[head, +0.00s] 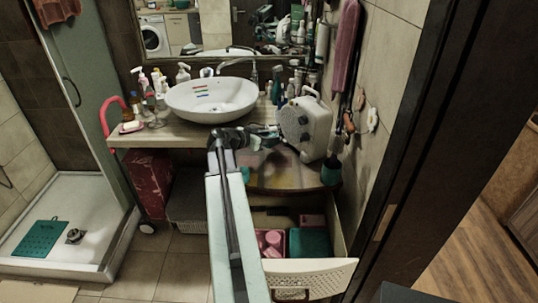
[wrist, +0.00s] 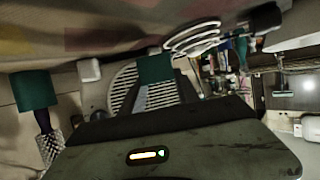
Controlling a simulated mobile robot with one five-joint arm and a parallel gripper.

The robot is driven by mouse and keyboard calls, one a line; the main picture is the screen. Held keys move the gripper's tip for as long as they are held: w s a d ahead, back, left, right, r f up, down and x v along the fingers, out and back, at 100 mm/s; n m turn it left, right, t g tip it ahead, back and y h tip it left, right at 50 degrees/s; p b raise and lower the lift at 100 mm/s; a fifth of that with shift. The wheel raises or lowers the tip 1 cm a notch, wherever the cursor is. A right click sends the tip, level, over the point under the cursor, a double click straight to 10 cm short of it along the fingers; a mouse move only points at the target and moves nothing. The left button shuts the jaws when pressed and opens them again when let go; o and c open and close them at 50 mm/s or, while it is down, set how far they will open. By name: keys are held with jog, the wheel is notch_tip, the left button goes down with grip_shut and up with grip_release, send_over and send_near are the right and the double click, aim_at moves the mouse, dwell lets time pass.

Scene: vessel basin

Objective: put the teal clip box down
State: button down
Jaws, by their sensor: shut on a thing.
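In the wrist view a small teal clip box (wrist: 155,68) sits at the tips of my gripper (wrist: 156,88), which is shut on it. In the head view my gripper (head: 268,131) is over the right part of the counter, right of and in front of the white basin, close beside the cream appliance. The held box is too small or hidden to make out there. I cannot tell whether it touches the counter.
The cream appliance (head: 306,128) stands on the counter's right end, with a teal-bottomed brush (head: 330,172) beside it. The basin (head: 211,99) is at left, bottles behind it. Below, an open drawer (head: 311,274) holds pink things (head: 271,242) and a larger teal thing (head: 310,242).

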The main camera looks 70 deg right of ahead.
notch_tip(320, 180, down, 4)
jog(key=b, duration=0.3)
jog(key=shift+b, duration=0.35)
jog(key=shift+r, duration=0.2)
jog(key=shift+f, duration=0.1)
jog(key=c, duration=0.9)
grip_release()
